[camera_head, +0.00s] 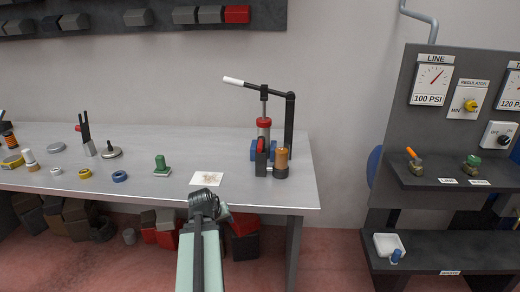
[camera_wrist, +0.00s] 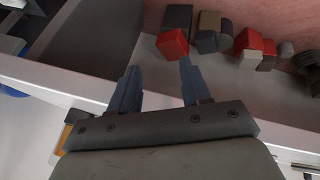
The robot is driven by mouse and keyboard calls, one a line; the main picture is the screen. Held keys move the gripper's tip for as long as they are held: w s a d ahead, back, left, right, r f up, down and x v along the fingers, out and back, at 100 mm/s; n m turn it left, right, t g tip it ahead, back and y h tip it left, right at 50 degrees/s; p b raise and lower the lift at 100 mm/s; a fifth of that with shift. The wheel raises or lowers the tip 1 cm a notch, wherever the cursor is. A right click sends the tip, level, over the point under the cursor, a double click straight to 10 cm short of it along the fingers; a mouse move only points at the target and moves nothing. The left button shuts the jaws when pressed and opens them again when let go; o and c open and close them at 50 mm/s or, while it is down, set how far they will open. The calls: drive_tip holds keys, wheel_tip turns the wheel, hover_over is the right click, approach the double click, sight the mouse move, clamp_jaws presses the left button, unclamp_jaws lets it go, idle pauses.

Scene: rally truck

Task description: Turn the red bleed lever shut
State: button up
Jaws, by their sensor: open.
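A hand press (camera_head: 290,125) with a white-tipped handle stands near the right end of the grey bench. A red lever-like part (camera_head: 261,146) sits low on its front, beside a tan cylinder (camera_head: 281,158); I take this part for the bleed lever. A round red piece (camera_head: 264,122) sits above it on the column. How far the lever is turned is too small to tell. My gripper (camera_head: 222,212) is at the bench's front edge, below and left of the press, apart from the lever. In the wrist view my gripper (camera_wrist: 157,72) has its fingers apart with nothing between them.
A paper card (camera_head: 207,179) lies on the bench (camera_head: 225,145) left of the press. A green-handled piece (camera_head: 161,165) and several small parts lie further left. Blocks (camera_wrist: 172,44) lie below the bench. A dark gauge panel (camera_head: 395,120) with shelves stands at right.

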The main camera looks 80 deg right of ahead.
drive_tip(key=s+d+r+g+h, duration=0.1)
drive_tip(key=s+d+r+h, duration=0.15)
drive_tip(key=r, duration=0.35)
drive_tip(key=s+d+r+g+h, duration=0.1)
drive_tip(key=s+d+r, duration=0.1)
drive_tip(key=s+r, duration=0.25)
drive_tip(key=n+g+h, duration=0.1)
drive_tip(key=n+h, duration=0.3)
drive_tip(key=h, duration=0.2)
approach(260, 147)
drive_tip(key=shift+y, duration=0.25)
drive_tip(key=x, duration=1.1)
drive_tip(key=shift+w+d+f, duration=0.2)
drive_tip(key=shift+w+d, duration=0.05)
drive_tip(key=shift+d, duration=0.25)
clamp_jaws()
